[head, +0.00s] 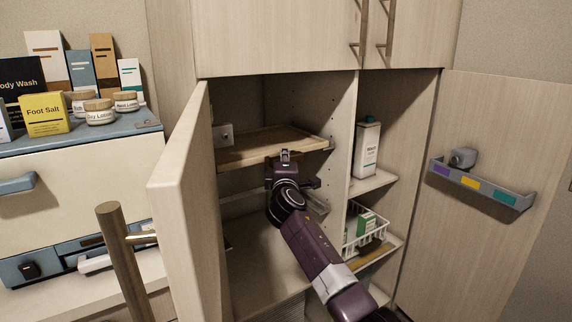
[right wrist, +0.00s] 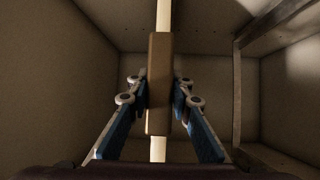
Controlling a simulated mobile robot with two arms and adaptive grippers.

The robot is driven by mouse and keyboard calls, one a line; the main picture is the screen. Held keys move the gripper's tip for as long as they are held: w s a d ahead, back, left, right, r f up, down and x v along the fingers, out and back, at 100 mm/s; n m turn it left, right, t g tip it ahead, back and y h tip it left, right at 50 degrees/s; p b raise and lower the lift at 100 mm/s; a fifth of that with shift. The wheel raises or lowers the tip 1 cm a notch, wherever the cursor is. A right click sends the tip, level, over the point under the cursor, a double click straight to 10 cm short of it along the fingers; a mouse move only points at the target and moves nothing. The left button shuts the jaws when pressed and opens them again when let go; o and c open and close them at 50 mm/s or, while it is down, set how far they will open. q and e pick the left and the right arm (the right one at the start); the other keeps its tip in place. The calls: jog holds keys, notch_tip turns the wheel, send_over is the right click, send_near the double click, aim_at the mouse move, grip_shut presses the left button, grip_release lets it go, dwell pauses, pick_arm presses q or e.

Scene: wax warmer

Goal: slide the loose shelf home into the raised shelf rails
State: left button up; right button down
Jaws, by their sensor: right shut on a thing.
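The loose shelf (head: 262,147) is a pale wooden board inside the open left bay of the cabinet in the head view. It looks roughly level, with its right end close to a grey rail piece (head: 329,144) on the bay's divider. I cannot tell whether it rests on the rails. My right gripper (head: 285,160) is shut on the shelf's front edge near its middle. In the right wrist view the edge is a pale upright strip, with a brown block (right wrist: 159,84) on it between the blue fingers. The left rail is hidden. My left gripper is not in view.
An open door (head: 182,185) flanks the bay on the left. A lower rail (head: 316,203) shows beneath the shelf. The right bay holds a white bottle (head: 367,148) and a wire basket (head: 366,238). A bin with coloured labels (head: 482,187) hangs on the right door.

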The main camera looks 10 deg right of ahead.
jog(key=shift+r, duration=0.25)
jog(key=c, duration=1.7)
grip_release()
jog(key=shift+s, duration=0.1)
jog(key=shift+o, duration=0.2)
jog(key=shift+f, duration=0.35)
jog(key=shift+r, duration=0.15)
jog(key=shift+c, duration=1.1)
